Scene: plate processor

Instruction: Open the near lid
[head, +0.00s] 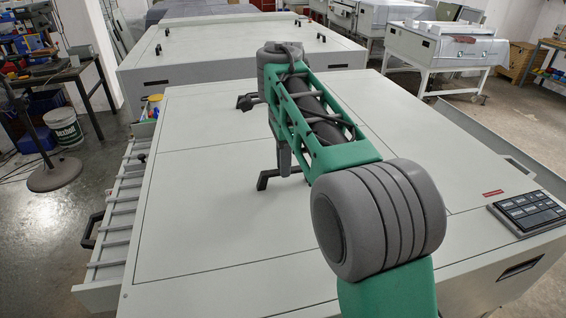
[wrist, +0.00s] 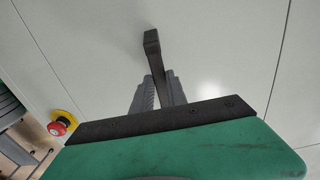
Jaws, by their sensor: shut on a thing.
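The near lid (head: 210,215) is a large pale grey panel on top of the near machine. It looks flat and flush with the machine top. A black bar handle (head: 264,181) stands on it near the middle. My gripper (head: 284,172) points down at this handle, partly covered by my arm. In the wrist view the two grey fingers of my gripper (wrist: 156,88) are shut on the black handle (wrist: 152,42), which runs out from between them. The lid surface (wrist: 220,55) fills the background there. The exact finger contact is partly hidden.
Another black handle (head: 246,101) is farther back on the machine top. A control keypad (head: 530,212) lies at the right. A second machine (head: 230,55) stands behind. A red emergency button (wrist: 57,128) shows at lower left in the wrist view. A slatted rack (head: 115,215) runs along the left side.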

